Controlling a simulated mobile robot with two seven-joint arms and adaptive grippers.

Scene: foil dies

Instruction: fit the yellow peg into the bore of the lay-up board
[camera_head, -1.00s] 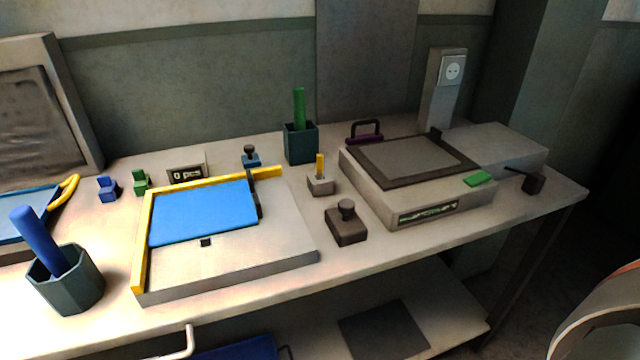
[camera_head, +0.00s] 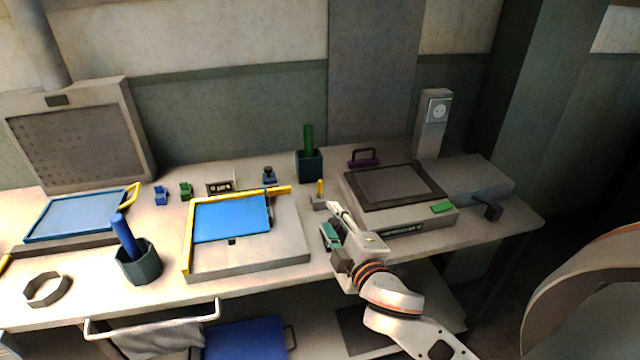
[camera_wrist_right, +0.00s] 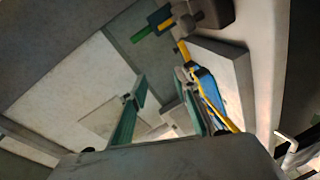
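The small yellow peg (camera_head: 320,187) stands upright in a small grey block (camera_head: 318,202) to the right of the lay-up board. The lay-up board (camera_head: 285,258) is a pale slab with a yellow fence along its left and back edges and a blue sheet (camera_head: 230,217) on it. A small dark square (camera_head: 232,241) shows at the sheet's front edge; I cannot tell whether it is the bore. My right gripper (camera_head: 329,220) is just in front of the peg block, its fingers apart. The right wrist view also shows its fingers (camera_wrist_right: 165,80) spread, holding nothing. My left gripper is out of view.
A dark pot with a green stick (camera_head: 308,140) stands behind the peg. A box-shaped device (camera_head: 400,205) is at the right. A pot with a blue stick (camera_head: 138,262) stands left of the board. The board's front right surface is clear.

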